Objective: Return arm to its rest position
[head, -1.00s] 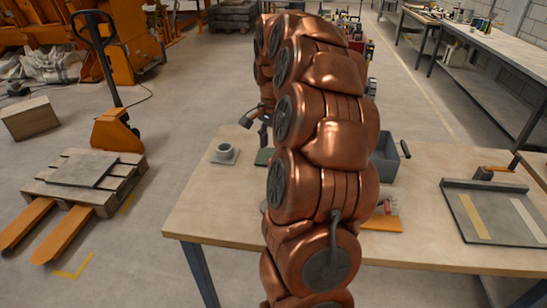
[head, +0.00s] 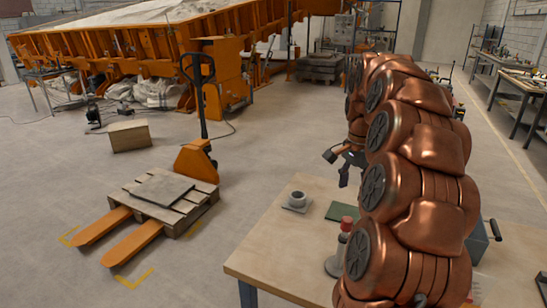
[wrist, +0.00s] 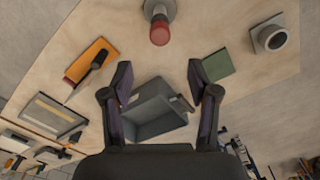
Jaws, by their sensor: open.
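My copper-coloured arm (head: 415,205) rises in the right half of the head view and arches over the wooden table (head: 270,250). My gripper (head: 336,168) hangs past the arm on its left side, above the table, partly hidden by the arm. In the wrist view my gripper (wrist: 160,72) has its two dark fingers spread wide with nothing between them. Below them lies a grey open bin (wrist: 150,125) on the table, apart from the fingers as far as I can tell.
A pallet truck (head: 195,160) with a loaded pallet stands left on open floor. The orange sandbed (head: 150,55) is behind.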

